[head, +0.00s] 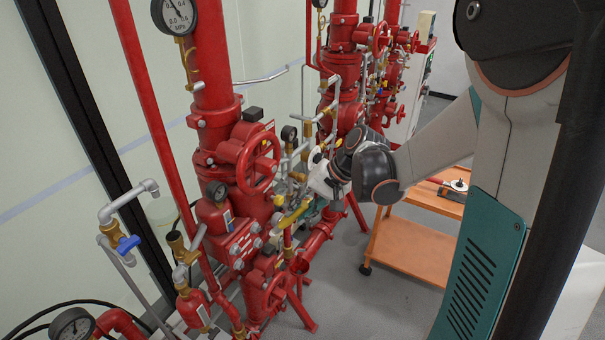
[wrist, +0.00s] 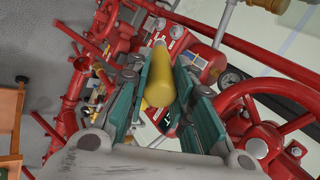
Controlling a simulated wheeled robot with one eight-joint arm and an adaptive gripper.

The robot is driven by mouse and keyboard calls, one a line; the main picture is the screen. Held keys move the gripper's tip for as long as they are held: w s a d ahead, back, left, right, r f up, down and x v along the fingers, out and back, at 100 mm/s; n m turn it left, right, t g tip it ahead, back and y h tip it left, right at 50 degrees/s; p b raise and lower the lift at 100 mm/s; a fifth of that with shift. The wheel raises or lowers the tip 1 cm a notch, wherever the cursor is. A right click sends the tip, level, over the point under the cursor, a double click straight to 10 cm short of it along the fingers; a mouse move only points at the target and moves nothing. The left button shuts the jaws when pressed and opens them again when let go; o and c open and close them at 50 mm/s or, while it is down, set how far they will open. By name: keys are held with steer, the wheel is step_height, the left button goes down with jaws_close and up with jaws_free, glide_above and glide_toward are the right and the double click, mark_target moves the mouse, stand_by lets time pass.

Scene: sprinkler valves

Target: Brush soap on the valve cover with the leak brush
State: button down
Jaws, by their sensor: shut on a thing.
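The leak brush shows as a thick yellow handle (wrist: 158,82) between the teal fingers of my gripper (wrist: 157,98) in the wrist view. In the head view its yellow handle (head: 293,214) points left and down from my gripper (head: 312,200), toward the red valve. The valve cover appears to be the red bolted plate (head: 240,240) on the front valve. Red bolted parts (wrist: 203,55) also show beyond the brush in the wrist view. My gripper is shut on the handle. I cannot tell whether the bristles touch the cover; they are too small or hidden.
A red handwheel (head: 250,160) stands above the cover, and it looms close at right in the wrist view (wrist: 262,125). Gauges, brass fittings and thin pipes crowd the valve. An orange cart (head: 412,245) stands behind my arm. Grey floor is clear in front of the cart.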

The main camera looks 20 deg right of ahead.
steer(key=shift+m+t, duration=0.4)
steer(key=r, duration=0.1)
steer(key=r+p, duration=0.1)
steer(key=r, duration=0.2)
steer(key=shift+d+r+p, duration=0.1)
steer(key=shift+d+p, duration=0.2)
steer(key=shift+w+a+f+b, duration=0.25)
steer(key=shift+f+b, duration=0.2)
steer(key=shift+b, duration=0.15)
steer(key=w+r+b+x, duration=0.1)
steer(key=w+b+x, duration=0.2)
steer(key=b+x, duration=0.6)
steer(key=x, duration=0.3)
steer(key=shift+f, duration=0.3)
steer(key=shift+d+r, duration=0.1)
steer(key=shift+d, duration=0.1)
stand_by(0.4)
steer(key=shift+s+a+f+p+v, duration=0.15)
steer(key=shift+s+p+v, duration=0.35)
steer(key=shift+p+v, duration=1.2)
steer(key=shift+s+a+f+p+v, duration=0.15)
steer(key=shift+s+p+v, duration=0.35)
steer(key=shift+v, duration=2.35)
steer(key=shift+s+a+f+p+v, duration=0.15)
steer(key=shift+s+p+v, duration=0.3)
steer(key=shift+p+v, duration=1.3)
steer(key=shift+s+d+r+b, duration=0.15)
steer(key=shift+d+r+b, duration=0.2)
steer(key=shift+b, duration=0.2)
